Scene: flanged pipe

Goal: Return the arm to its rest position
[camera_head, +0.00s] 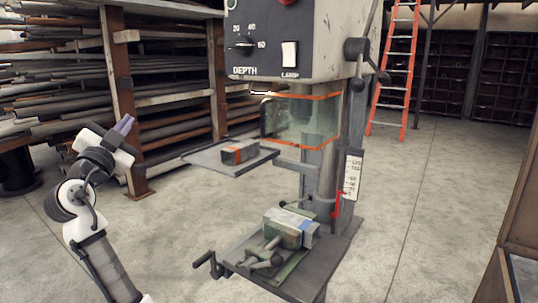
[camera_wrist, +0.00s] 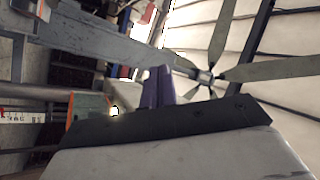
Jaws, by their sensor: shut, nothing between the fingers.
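My arm rises from the bottom left of the head view, bent at a dark joint, with my gripper (camera_head: 125,123) at its upper end. The purple fingers point up and to the right, clear of everything around them. In the wrist view the two purple fingers (camera_wrist: 158,86) stand close together, shut with nothing between them. The fingers in that view point toward the ceiling area. My gripper is left of the drill press (camera_head: 300,40) and apart from it.
A green vise (camera_head: 290,228) sits on the base below. A pipe rack (camera_head: 115,80) stands behind my arm. An orange ladder (camera_head: 396,75) is at the back. A ceiling fan (camera_wrist: 205,76) shows in the wrist view. Open floor lies between.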

